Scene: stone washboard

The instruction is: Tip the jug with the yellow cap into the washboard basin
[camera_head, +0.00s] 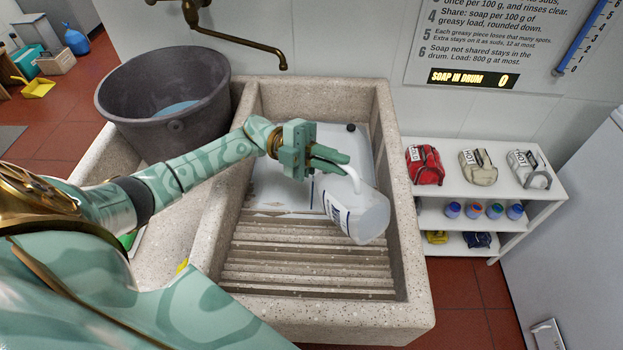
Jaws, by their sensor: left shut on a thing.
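The jug (361,215) is whitish and translucent with a printed label on its side. It hangs tilted above the ridged part of the stone washboard basin (413,285), with its base toward the lower right. My left gripper (334,160) is shut on the jug near its handle, at the upper left of the jug. No yellow cap can be made out on the jug; its mouth is hidden or too small to tell. The ridges (300,268) lie below and left of the jug. My right gripper is not in view.
A dark grey tub (128,110) stands at the left of the stone sink. A brass tap (240,43) reaches over the basin from the wall. A white shelf (455,205) with bags and small jars stands at the right. A sign reads "SOAP IN DRUM 0" (472,79).

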